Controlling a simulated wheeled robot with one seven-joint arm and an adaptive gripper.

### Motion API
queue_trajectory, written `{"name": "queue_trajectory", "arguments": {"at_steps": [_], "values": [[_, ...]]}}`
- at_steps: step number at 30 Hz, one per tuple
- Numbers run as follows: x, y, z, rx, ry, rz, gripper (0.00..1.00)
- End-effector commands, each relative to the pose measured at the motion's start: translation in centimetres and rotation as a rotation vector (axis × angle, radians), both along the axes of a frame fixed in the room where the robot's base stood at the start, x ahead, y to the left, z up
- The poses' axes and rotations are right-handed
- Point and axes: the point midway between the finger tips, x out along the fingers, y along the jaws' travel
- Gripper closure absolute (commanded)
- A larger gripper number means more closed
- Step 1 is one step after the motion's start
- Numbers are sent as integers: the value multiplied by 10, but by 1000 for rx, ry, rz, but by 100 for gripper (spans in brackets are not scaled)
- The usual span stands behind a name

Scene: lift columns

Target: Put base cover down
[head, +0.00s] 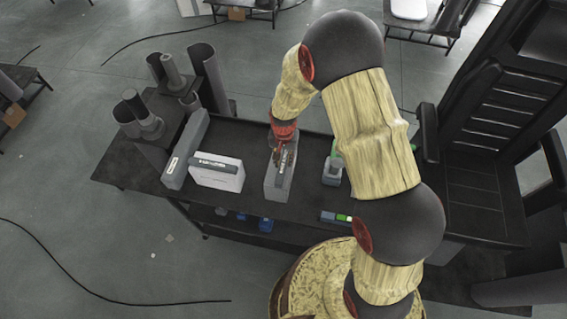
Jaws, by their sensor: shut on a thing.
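My gripper (283,155) is over the middle of the dark workbench, pointing down. It is shut on a grey box-like part (279,184) that looks like the base cover. The fingers are small in this view, and the exact grip is hard to make out. The part is upright at the bench top; I cannot tell whether it touches the surface. A white and grey box (217,176) stands to its left on the bench, beside a tall grey slab (185,150).
Grey cylinders (207,75) stand at the bench's left end. A small grey fixture with a green part (332,170) is right of my gripper. A blue and green item (335,217) lies near the front edge. Blue things (265,225) are on the lower shelf. A dark machine (490,130) stands right.

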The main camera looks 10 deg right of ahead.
Motion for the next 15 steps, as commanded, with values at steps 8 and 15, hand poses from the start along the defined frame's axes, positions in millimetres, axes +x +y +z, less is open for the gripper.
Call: {"name": "queue_trajectory", "arguments": {"at_steps": [8,15], "values": [[2,1,-31,-1,1,0,100],[2,1,-33,0,0,0,100]]}}
